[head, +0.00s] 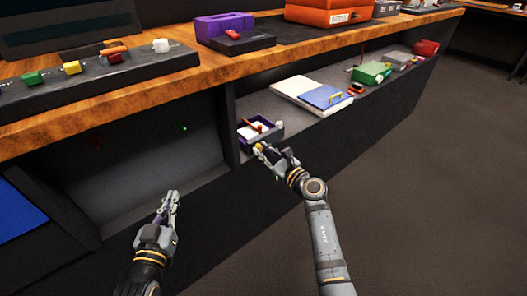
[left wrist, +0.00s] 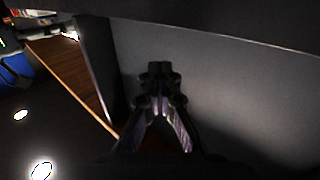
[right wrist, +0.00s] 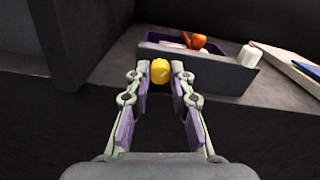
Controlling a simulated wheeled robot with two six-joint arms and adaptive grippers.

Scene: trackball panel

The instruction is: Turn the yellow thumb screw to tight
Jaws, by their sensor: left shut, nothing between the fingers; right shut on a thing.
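The yellow thumb screw (right wrist: 160,71) sits at the front of a grey and purple box (right wrist: 215,75) on the lower shelf. In the right wrist view my right gripper (right wrist: 161,72) is shut on the screw, one fingertip on each side. In the head view the right gripper (head: 261,150) is at the box's front, and the screw (head: 258,147) shows only as a small yellow spot. The tight mark cannot be made out. My left gripper (head: 172,195) is shut and empty, in front of the open lower bay; its closed fingers show in the left wrist view (left wrist: 160,72).
An orange-red part and a white knob (right wrist: 249,55) are at the box. A white and blue panel (head: 312,94) and a green block (head: 371,73) lie further right on the shelf. The wooden counter (head: 150,84) overhangs the shelf. Open floor lies right of my right arm.

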